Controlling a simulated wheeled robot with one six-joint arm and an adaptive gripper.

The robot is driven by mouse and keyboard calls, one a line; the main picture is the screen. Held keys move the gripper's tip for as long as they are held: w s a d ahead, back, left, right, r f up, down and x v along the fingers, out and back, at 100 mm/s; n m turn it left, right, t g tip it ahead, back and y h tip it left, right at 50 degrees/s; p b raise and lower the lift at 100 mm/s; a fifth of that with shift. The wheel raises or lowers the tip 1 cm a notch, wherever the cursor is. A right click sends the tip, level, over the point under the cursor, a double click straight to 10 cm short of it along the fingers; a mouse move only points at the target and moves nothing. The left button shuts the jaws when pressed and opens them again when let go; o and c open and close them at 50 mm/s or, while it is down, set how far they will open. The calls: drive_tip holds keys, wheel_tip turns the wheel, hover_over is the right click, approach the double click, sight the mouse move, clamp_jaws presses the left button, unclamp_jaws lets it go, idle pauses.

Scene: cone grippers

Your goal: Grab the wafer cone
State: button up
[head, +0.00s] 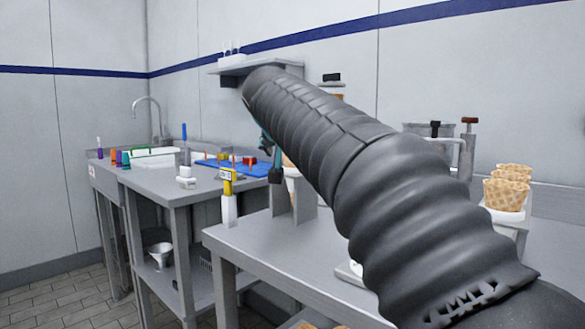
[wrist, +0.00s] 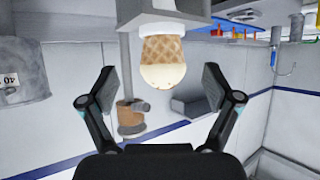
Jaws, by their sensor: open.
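The wafer cone (wrist: 163,52) shows in the wrist view, which looks upside down. It has a tan waffle part and a pale rounded end, and it sits in a white ring on a grey stand (wrist: 185,12). In the head view only a sliver of the cone (head: 287,161) shows beside my arm, above the grey stand (head: 303,204). My gripper (wrist: 161,88) is open and empty, its fingers spread wide to either side of the cone's pale end, apart from it. In the head view my arm hides most of my gripper.
A stack of wafer cones (head: 507,189) stands in a white holder at the right. A yellow-and-white bottle (head: 228,197) stands at the near table's left corner. The left table holds a blue mat (head: 217,163) and several coloured items. A wall shelf (head: 230,69) is behind my arm.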

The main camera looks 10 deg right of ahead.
drive_tip(key=shift+w+r+p+x, duration=0.1)
drive_tip(key=shift+r+p+x, duration=0.05)
drive_tip(key=shift+x, duration=0.85)
drive_tip(key=shift+w+r+p+x, duration=0.1)
drive_tip(key=shift+r+x, duration=0.05)
drive_tip(key=shift+x, duration=0.9)
drive_tip(key=shift+w+r+p+x, duration=0.1)
drive_tip(key=shift+r+p+x, duration=0.1)
drive_tip(key=shift+x, duration=0.8)
drive_tip(key=c, duration=0.8)
